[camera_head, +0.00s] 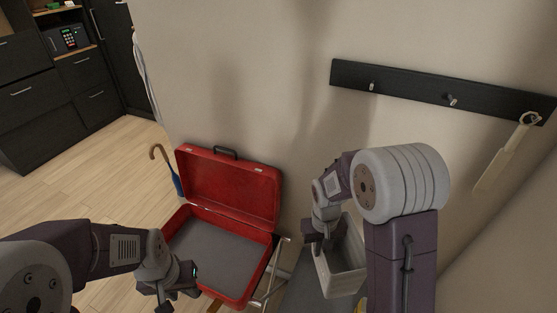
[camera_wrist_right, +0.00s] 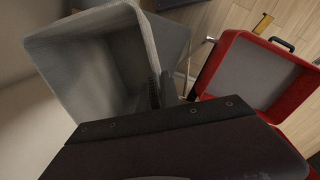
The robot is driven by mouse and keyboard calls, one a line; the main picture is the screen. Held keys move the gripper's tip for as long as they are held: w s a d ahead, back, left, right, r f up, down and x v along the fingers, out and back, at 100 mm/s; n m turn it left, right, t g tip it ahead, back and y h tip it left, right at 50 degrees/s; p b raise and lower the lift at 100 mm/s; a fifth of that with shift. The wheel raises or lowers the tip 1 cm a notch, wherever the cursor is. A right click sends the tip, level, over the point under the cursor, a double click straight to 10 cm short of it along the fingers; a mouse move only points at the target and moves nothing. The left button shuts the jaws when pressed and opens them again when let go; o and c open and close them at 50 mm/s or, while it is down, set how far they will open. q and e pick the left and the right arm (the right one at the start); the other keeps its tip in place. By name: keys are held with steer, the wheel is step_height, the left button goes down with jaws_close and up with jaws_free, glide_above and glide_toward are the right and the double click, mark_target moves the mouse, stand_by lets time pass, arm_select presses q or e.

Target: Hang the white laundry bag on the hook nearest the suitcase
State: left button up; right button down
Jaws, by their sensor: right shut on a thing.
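The white laundry bag (camera_head: 341,272) is an open-topped, box-like bag in front of the wall; its open mouth also fills the upper left of the right wrist view (camera_wrist_right: 62,62). My right gripper (camera_head: 322,240) is shut on the bag's rim, on the side toward the suitcase. The open red suitcase (camera_head: 232,190) stands left of the bag. A black hook rail (camera_head: 415,92) is on the wall above. Its left hook (camera_head: 372,86), nearest the suitcase, is bare, as is the middle hook (camera_head: 451,99). My left gripper (camera_head: 178,291) is in front of the suitcase; its jaws are unclear.
A beige long-handled item (camera_head: 505,155) hangs at the rail's right end. The suitcase rests on a metal-legged stand (camera_head: 272,280). A cane-handled blue item (camera_head: 166,168) leans behind it. Dark cabinets (camera_head: 50,105) stand far left. The wall below the left hook is clear.

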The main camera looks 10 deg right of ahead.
mark_target(337, 253)
steer(key=m, duration=0.3)
steer(key=w+m, duration=0.1)
steer(key=m, duration=0.1)
steer(key=w+m, duration=0.1)
steer(key=m, duration=0.2)
steer(key=w+m, duration=0.2)
steer(key=m, duration=0.1)
steer(key=shift+r+b, duration=0.15)
steer(key=shift+b, duration=0.25)
steer(key=w+d+f+m+b, duration=0.1)
steer(key=m, duration=0.1)
steer(key=w+f+m+b, duration=0.1)
steer(key=w+f+m, duration=0.1)
steer(key=m, duration=0.1)
steer(key=w+d+f+m+b, duration=0.1)
steer(key=f+m, duration=0.1)
steer(key=m, duration=0.1)
steer(key=shift+w+d, duration=0.3)
steer(key=shift+d, duration=0.05)
steer(key=w+d+f+m+b, duration=0.1)
steer(key=d+f+m+b, duration=0.4)
steer(key=f, duration=0.8)
steer(key=d+b, duration=0.2)
steer(key=shift+w+d+m+y, duration=0.2)
steer(key=shift+d+m+y, duration=0.1)
steer(key=shift+d, duration=0.05)
